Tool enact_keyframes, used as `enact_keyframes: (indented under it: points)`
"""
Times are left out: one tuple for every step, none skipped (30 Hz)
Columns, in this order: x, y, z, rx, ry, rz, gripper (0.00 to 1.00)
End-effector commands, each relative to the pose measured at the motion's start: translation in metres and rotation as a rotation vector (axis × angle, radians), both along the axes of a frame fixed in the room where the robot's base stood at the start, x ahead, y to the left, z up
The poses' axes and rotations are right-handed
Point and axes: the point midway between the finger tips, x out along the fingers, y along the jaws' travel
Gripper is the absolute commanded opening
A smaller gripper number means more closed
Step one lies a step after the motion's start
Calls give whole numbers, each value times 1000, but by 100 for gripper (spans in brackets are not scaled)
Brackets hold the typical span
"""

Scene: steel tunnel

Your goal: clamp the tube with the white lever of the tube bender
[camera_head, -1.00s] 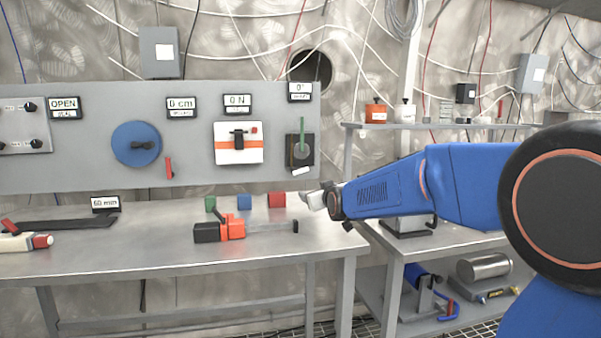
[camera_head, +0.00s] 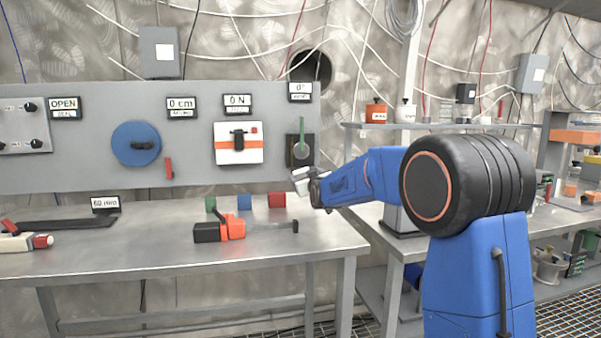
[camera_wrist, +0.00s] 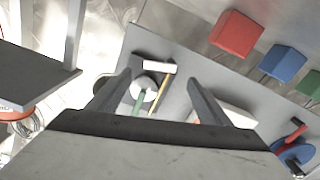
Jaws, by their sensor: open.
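The tube bender (camera_head: 299,151) hangs at the right end of the grey wall panel. It has a dark backing, a pale round disc (camera_wrist: 146,88) and a green lever (camera_wrist: 137,101). In the wrist view the white lever (camera_wrist: 158,67) is a short bar at one end of a thin tan tube (camera_wrist: 159,97). My gripper (camera_head: 297,181) is in front of the bender's lower part, where the white lever is hard to tell apart from it. In the wrist view my open gripper (camera_wrist: 158,78) has its fingers on either side of the disc and tube, with nothing held.
Red (camera_head: 277,200), blue (camera_head: 244,202) and green (camera_head: 210,203) blocks stand at the back of the table below the panel. An orange and black clamp-like tool (camera_head: 232,228) lies before them. The blue dial (camera_head: 136,144) and white orange-banded unit (camera_head: 238,143) are further left.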

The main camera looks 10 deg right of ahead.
Motion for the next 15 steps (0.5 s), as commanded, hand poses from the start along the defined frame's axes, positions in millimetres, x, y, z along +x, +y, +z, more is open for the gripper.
enact_keyframes:
  points:
    - [10, 0, -1, 0, 1, 0, 72]
    - [15, 0, -1, 0, 1, 0, 72]
    - [21, 0, -1, 0, 1, 0, 72]
    - [26, 0, -1, 0, 1, 0, 72]
    - [31, 0, -2, 0, 2, -1, 72]
    - [38, 0, -1, 0, 1, 0, 72]
    - [42, 0, -1, 0, 1, 0, 72]
    - [47, 0, -1, 0, 1, 0, 72]
    - [53, 0, -1, 0, 0, 0, 72]
    - [58, 0, -1, 0, 0, 0, 72]
    - [62, 0, -1, 0, 0, 0, 72]
    - [67, 0, -1, 0, 1, 0, 72]
    - [71, 0, -1, 0, 1, 0, 72]
    - [74, 0, -1, 0, 1, 0, 72]
    - [78, 0, 0, 0, 1, 0, 72]
